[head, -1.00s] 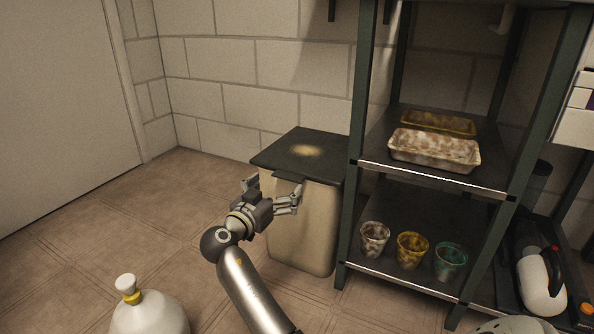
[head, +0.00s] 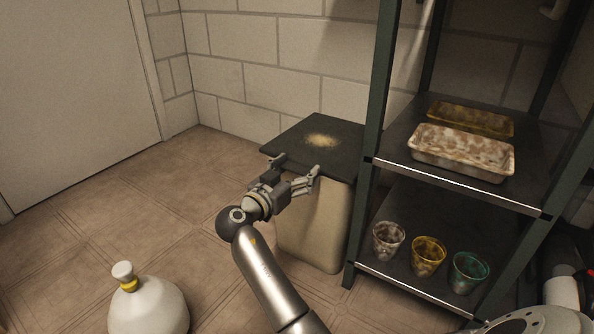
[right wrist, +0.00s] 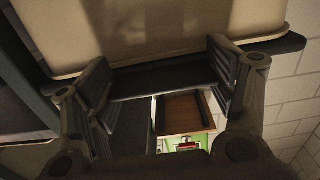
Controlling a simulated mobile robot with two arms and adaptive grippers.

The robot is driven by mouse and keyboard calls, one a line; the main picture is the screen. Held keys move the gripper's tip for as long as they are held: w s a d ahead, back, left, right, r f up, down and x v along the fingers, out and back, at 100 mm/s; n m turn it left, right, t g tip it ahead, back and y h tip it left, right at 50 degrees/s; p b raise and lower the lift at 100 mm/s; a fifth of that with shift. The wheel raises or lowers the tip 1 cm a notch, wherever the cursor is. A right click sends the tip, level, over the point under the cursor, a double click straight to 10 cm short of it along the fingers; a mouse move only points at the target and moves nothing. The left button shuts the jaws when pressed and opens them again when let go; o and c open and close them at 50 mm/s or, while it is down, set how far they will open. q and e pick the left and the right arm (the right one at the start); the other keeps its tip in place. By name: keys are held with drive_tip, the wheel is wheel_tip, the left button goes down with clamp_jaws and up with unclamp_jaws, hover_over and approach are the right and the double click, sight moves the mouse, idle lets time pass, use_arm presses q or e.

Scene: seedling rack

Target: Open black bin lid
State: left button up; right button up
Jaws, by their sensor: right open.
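The bin is a beige body (head: 318,235) with a flat black lid (head: 345,150), which lies shut on top and carries a pale dusty patch. My right gripper (head: 296,167) is open and empty at the lid's front edge, its fingers reaching up to that edge. In the right wrist view, the bin's beige wall (right wrist: 165,30) fills the top, and the dark lid edge (right wrist: 165,82) runs across between the spread fingers of the right gripper (right wrist: 163,84). Whether a finger touches the lid I cannot tell. My left gripper is not in view.
A dark metal shelf rack (head: 450,189) stands close to the bin's right side, with trays (head: 460,155) above and several cups (head: 428,257) below. A white bottle-like container (head: 148,308) stands on the floor at lower left. The tiled floor left of the bin is clear.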

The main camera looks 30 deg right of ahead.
drive_tip(key=shift+r, duration=0.15)
drive_tip(key=c, duration=1.2)
drive_tip(key=shift+d, duration=0.1)
clamp_jaws()
drive_tip(key=shift+d, duration=0.1)
